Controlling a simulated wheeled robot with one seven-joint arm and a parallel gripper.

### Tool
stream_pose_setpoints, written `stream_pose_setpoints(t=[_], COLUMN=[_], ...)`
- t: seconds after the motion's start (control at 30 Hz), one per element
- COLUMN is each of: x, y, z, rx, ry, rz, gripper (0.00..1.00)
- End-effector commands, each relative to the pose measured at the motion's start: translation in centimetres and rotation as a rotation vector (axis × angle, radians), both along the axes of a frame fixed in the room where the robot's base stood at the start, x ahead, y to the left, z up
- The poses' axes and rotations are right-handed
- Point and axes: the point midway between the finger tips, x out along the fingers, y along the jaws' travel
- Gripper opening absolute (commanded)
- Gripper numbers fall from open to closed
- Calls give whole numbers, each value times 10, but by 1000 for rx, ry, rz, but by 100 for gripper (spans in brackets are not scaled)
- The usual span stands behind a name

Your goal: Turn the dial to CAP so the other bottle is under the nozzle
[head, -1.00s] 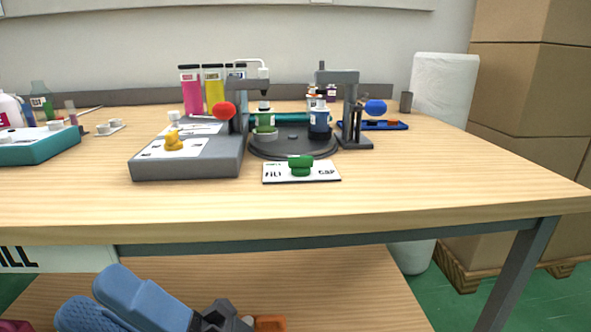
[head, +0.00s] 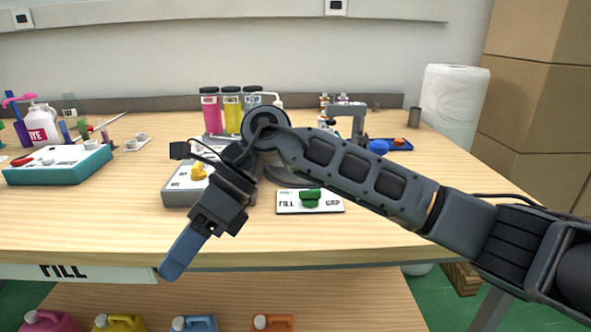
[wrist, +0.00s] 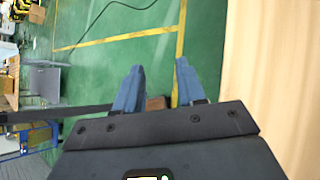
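The green dial (head: 311,198) sits on a white plate (head: 290,208) marked FILL on the left and CAP on the right, near the table's front. Its handle lies roughly crosswise; I cannot tell exactly which mark it points to. My gripper (head: 170,270) hangs over the table's front edge, left of the dial and well apart from it. In the wrist view its two blue fingers (wrist: 155,80) stand apart with nothing between them. The turntable (head: 285,174), nozzle and bottles are mostly hidden behind my arm.
A grey console (head: 180,194) with a yellow knob (head: 199,171) stands left of the dial plate. A teal box (head: 60,168) is at the far left. The table front right of the plate is partly under my arm.

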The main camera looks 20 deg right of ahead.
Motion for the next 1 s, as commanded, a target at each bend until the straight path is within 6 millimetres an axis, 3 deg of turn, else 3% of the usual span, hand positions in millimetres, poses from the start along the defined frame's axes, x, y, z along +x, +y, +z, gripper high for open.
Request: stream_pose_setpoints(t=[0.03, 0.17, 0.3, 0.4, 0.5, 0.67, 1.0], x=[17, 52, 86, 103, 113, 117, 117], y=[-22, -79, -147, -189, -217, -233, -232], z=[10, 21, 45, 63, 76, 80, 33], rx=[-93, -314, -552, -689, -778, -831, -827], ry=[-47, -138, -217, -254, -274, -283, -280], rz=[-5, -18, -44, -67, -81, -90, -90], gripper=[39, 39, 39, 39, 39, 39, 39])
